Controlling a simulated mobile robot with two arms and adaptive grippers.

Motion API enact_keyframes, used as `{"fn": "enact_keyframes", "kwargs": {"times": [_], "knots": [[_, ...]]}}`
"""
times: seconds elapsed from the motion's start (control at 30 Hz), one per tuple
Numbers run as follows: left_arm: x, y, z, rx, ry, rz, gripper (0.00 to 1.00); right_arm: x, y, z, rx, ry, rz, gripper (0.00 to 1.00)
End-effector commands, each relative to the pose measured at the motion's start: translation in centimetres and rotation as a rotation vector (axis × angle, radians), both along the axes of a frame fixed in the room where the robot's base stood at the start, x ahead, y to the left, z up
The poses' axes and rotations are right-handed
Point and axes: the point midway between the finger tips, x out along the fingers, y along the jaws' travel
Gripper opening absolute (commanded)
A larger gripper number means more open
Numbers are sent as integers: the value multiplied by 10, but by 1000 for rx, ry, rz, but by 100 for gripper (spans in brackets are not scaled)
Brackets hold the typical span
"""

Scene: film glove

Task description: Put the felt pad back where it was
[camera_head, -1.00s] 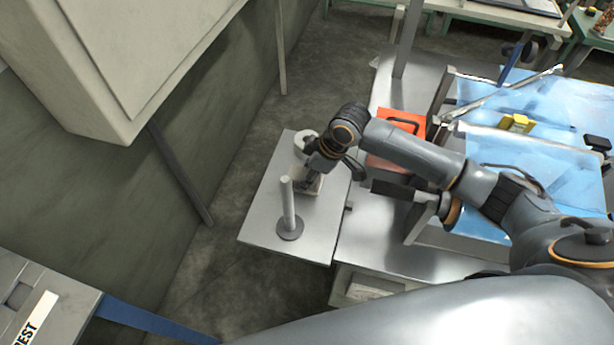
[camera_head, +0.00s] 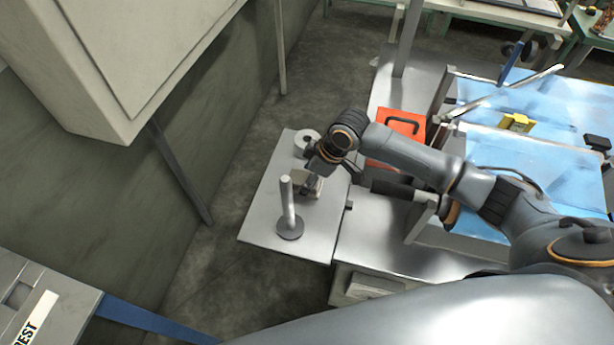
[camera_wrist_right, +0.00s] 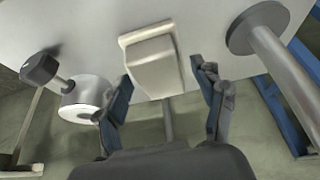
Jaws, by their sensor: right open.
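A cream block with a wider, flat base, which looks like the felt pad (camera_wrist_right: 153,62), sits on the grey side table. It also shows in the head view (camera_head: 315,185), partly hidden by my right gripper. My right gripper (camera_wrist_right: 165,98) is open, with one finger on each side of the block's near end in the wrist view. Nothing is seen held between the fingers, and I cannot tell whether they touch the block. In the head view the right gripper (camera_head: 305,187) is low over the table beside the block. My left gripper is not in view.
A metal post on a round dark base (camera_head: 289,222) stands in front of the block. A pale roll (camera_head: 307,142) stands behind it. A red case (camera_head: 401,134) and blue sheeting (camera_head: 545,105) lie to the right. The side table's left part (camera_head: 268,205) is clear.

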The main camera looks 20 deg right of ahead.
Motion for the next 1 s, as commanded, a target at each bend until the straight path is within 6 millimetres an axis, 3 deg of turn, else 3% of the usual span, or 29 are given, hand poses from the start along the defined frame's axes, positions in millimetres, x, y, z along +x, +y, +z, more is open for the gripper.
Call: {"fn": "enact_keyframes", "kwargs": {"times": [0.4,0.6,1.0], "knots": [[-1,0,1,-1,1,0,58,-16,-27,76,-2,-5,-1,69],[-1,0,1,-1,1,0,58,-23,-36,102,0,-2,0,69],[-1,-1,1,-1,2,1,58,-26,-38,110,0,0,-1,69]]}}
